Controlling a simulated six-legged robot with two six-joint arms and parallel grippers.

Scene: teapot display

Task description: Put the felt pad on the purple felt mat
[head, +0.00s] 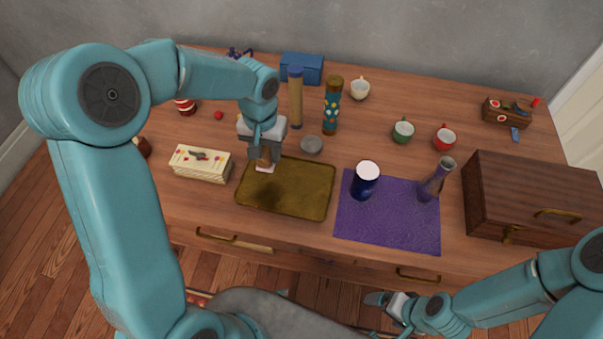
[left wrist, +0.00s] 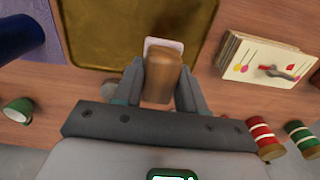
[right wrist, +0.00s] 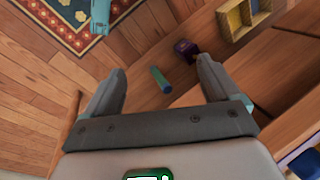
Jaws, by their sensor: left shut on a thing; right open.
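The felt pad, which appears as a brown block with a pale underside, is held in my left gripper (head: 266,156). The pad (head: 264,168) is over the left back part of the brass tray (head: 290,208). The left wrist view shows the pad (left wrist: 163,77) between both fingers; I cannot tell whether it touches the tray. The purple felt mat (head: 375,234) lies right of the tray. A dark blue jar (head: 364,184) and a purple-grey vase (head: 436,182) stand on it. My right gripper (head: 384,301) is open and empty, low in front of the table.
A brown wooden case (head: 530,200) stands right of the mat. Tall cylinders, a grey dish (head: 311,144) and green (head: 403,131) and red (head: 444,137) cups stand behind. The mat's front part is bare.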

